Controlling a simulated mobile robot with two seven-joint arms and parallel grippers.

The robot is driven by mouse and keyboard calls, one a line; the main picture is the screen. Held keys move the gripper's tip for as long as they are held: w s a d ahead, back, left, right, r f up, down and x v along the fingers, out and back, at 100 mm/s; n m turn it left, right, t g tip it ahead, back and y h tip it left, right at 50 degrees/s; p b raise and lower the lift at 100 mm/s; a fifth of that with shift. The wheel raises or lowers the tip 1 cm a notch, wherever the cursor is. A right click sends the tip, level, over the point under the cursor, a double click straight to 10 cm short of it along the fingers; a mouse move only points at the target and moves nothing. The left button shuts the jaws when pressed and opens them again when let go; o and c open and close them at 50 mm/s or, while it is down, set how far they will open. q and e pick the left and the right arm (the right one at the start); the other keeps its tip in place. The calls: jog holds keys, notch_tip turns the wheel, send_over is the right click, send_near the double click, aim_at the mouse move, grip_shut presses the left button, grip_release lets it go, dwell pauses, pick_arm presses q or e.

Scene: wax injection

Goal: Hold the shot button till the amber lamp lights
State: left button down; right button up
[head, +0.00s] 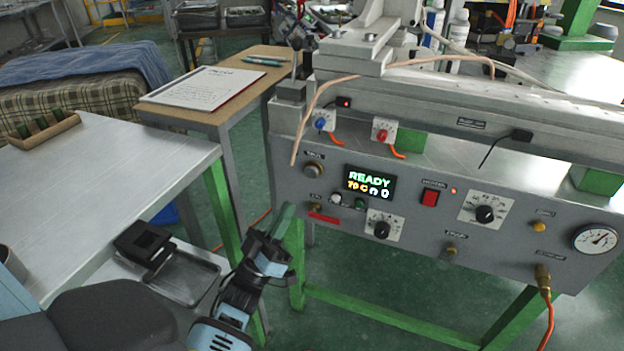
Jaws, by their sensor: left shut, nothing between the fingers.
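The grey control panel (420,226) of the wax injector faces me. Its display (369,184) reads READY, with smaller figures below. A round metallic button (313,170) sits at the panel's upper left, and a white button (335,199) and a green one (360,203) lie below the display. The labels are too small to read, so I cannot tell which is the shot button. An amber lamp (540,227) is at the right; I cannot tell whether it is lit. My left gripper (284,218) is shut and empty, left of the panel's lower left corner, apparently not touching it. My right gripper is out of view.
A steel table (100,190) is at the left. A clipboard (205,88) lies on a wooden-topped table behind.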

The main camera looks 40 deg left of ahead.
aim_at(311, 172)
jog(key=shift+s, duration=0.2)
